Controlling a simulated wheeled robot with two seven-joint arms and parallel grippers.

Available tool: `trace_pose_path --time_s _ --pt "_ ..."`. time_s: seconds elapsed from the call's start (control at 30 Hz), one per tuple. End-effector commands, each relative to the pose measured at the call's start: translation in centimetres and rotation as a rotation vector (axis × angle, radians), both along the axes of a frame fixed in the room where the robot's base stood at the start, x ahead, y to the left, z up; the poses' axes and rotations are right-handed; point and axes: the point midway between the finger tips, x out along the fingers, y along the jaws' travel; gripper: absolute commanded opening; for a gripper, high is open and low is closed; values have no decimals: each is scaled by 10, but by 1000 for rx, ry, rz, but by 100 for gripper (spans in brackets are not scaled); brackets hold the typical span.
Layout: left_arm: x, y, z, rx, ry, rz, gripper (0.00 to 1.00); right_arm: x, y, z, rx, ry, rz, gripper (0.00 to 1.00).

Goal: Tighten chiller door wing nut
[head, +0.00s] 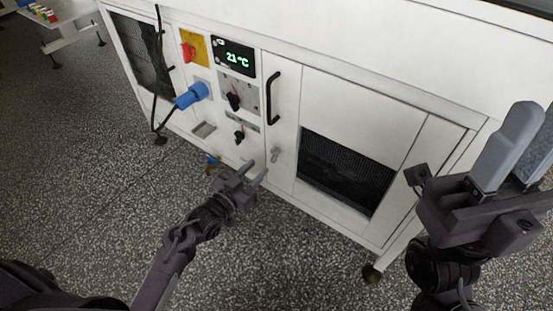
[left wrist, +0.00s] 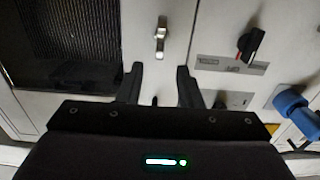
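The wing nut (head: 275,154) is a small metal piece on the white chiller front, just below the black door handle. In the left wrist view the wing nut (left wrist: 161,35) stands out against the white panel, a little beyond the fingertips and roughly centred between them. My left gripper (head: 256,170) is open and empty, just below and left of the nut, apart from it. Its two dark fingers show in the left wrist view (left wrist: 160,78) with a clear gap. My right gripper (head: 522,145) is at the right edge, close to the camera, with its grey fingers apart and empty.
The chiller door (head: 345,130) has a black handle (head: 274,98) and a dark mesh window (head: 345,172). Left of it are black knobs (head: 234,101), a blue plug (head: 192,95) with cable, a red switch (head: 188,52) and a temperature display (head: 234,57). The speckled floor in front is clear.

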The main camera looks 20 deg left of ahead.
Motion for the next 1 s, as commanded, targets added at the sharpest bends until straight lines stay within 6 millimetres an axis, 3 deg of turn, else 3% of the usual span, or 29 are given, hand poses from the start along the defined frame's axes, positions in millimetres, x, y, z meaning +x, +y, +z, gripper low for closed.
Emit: trace_pose_path --time_s 0.4,0.8,1.0 --pt "58 -21 -1 -1 0 0 33 0 1 -12 -3 -27 -2 25" --pt "68 -25 0 0 3 0 33 0 1 -12 -5 -32 -3 25" --pt "68 -25 0 0 3 0 9 1 1 -12 -5 -32 -3 25"
